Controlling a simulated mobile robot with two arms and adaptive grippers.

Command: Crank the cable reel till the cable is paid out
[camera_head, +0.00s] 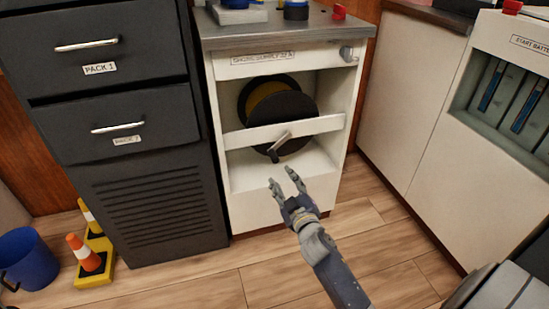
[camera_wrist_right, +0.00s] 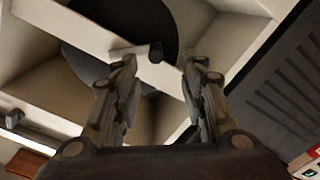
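The cable reel (camera_head: 289,108) is a black disc with yellow cable behind it, set in the open bay of a white cabinet. Its crank (camera_head: 279,143) sticks out in front of a white crossbar, with a dark knob at its lower left end. In the right wrist view the crank (camera_wrist_right: 151,51) shows just beyond the fingertips, near the gap between them. My right gripper (camera_head: 281,177) is open and empty, below and in front of the crank, apart from it in the head view. My left gripper is in neither view.
The white crossbar (camera_head: 318,126) spans the bay. A dark drawer cabinet (camera_head: 150,215) stands close on the left. Small cones (camera_head: 83,252) and a blue bucket (camera_head: 28,258) stand on the floor at left. A white battery cabinet (camera_head: 480,150) is at right. Floor before the reel is clear.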

